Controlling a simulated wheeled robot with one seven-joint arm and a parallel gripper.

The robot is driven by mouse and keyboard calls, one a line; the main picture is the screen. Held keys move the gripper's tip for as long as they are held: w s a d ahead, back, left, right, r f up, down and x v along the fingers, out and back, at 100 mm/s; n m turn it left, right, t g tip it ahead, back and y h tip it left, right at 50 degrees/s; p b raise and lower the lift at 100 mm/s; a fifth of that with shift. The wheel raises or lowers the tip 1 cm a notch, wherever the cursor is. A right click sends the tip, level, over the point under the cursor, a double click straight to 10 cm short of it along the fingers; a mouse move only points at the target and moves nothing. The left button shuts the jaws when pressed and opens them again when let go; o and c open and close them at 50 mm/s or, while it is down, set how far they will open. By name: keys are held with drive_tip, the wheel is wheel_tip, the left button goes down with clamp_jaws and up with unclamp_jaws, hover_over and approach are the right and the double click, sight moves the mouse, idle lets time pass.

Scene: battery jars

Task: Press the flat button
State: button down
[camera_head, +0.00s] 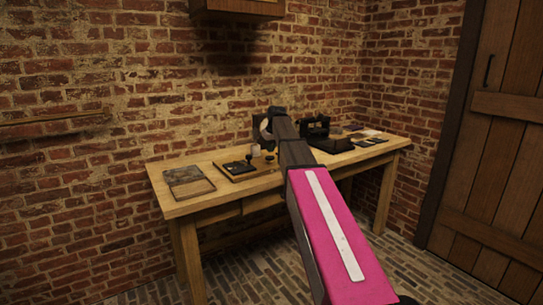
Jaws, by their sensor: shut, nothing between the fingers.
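My gripper (256,147) is small and dark at the far end of my arm, low over the middle of the wooden table. It looks shut and empty, though its fingertips are hard to make out. Below and beside it a dark tray (233,179) holds a small dark box (240,167) and a few small upright pieces (249,157). A small dark round-topped piece (270,158) stands just right of them. I cannot tell which of these is the flat button, or whether the gripper touches anything. My arm hides the table's middle.
The wooden table (220,196) stands against a brick wall. A grey-brown flat panel (188,181) lies at its left. A black device (318,131) and several flat dark items (368,142) are at its right. A wooden cabinet (238,7) hangs above.

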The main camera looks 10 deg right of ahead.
drive_tip(key=v, duration=1)
drive_tip(key=shift+r, duration=0.15)
drive_tip(key=shift+w, duration=0.15)
idle(0.4)
